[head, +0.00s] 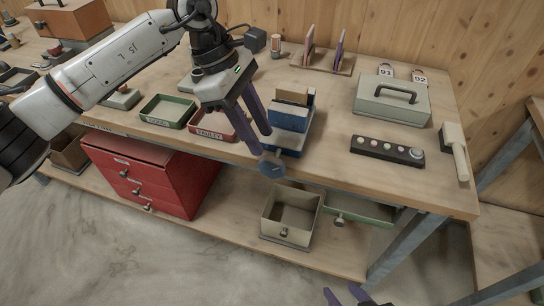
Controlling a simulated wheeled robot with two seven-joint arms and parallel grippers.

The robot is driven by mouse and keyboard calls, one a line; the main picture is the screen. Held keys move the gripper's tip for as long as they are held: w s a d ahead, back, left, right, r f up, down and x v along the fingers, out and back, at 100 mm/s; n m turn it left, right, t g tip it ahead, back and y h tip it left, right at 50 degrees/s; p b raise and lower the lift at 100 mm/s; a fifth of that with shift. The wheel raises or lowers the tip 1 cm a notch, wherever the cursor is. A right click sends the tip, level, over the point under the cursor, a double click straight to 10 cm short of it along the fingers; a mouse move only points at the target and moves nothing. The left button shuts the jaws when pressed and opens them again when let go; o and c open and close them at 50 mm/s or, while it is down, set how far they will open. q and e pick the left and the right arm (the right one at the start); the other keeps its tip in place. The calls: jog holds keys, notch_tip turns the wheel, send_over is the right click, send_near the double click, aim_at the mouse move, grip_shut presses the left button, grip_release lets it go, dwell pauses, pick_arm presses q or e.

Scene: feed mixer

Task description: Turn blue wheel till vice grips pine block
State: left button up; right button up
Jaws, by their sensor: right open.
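The blue vice (288,118) stands at the front edge of the workbench. Its round blue wheel (271,168) faces forward, just below the bench edge. A brown block, apparently the pine block (293,97), shows behind the front jaw; whether the jaws touch it I cannot tell. My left gripper (263,142) reaches down from the upper left, its two purple fingers apart with nothing seen between them. Its tips are just above and left of the wheel; contact is unclear. My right gripper (345,294) is open and empty at the bottom edge, well below the bench.
A green tray (150,119) and a red tray (195,132) lie left of the vice. A grey-green box (365,104), a button panel (386,150) and a brush (457,150) are to the right. A red drawer cabinet (120,165) and an open beige drawer (267,231) are below.

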aim_at(272, 158)
pick_arm(q)
jog(key=p+x, duration=0.1)
jog(key=x, duration=0.6)
jog(key=shift+s+d+f, duration=0.1)
jog(key=shift+f, duration=0.2)
grip_shut()
